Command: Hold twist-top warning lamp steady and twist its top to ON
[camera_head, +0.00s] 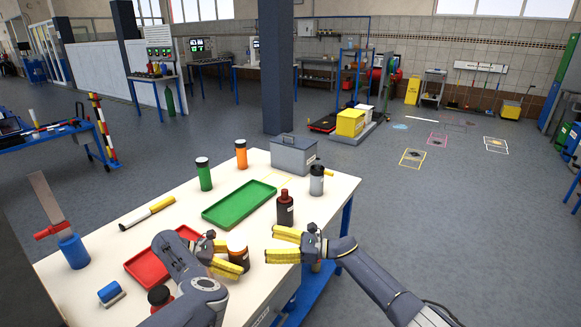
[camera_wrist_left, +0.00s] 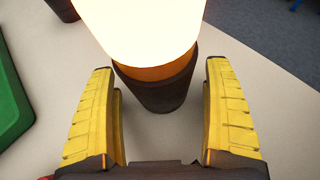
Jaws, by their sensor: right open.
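The warning lamp (camera_head: 238,249), an amber and pale cylinder with dark ends, stands on the near part of the white table. In the left wrist view the lamp (camera_wrist_left: 155,90) has a very bright, washed-out pale section, an orange band and a dark end. My left gripper (camera_head: 231,258) is open, with a yellow finger on each side of the lamp; the left wrist view shows gaps between lamp and fingers. My right gripper (camera_head: 273,245) is open and empty to the right of the lamp, its fingers pointing at it. The lamp's switch position cannot be told.
A dark red bottle (camera_head: 285,208) stands just behind my right gripper. A green tray (camera_head: 239,204), a red tray (camera_head: 145,269), a green jar (camera_head: 204,176), an orange jar (camera_head: 241,155), a grey bottle (camera_head: 317,182) and a grey box (camera_head: 294,157) are also on the table (camera_head: 190,205).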

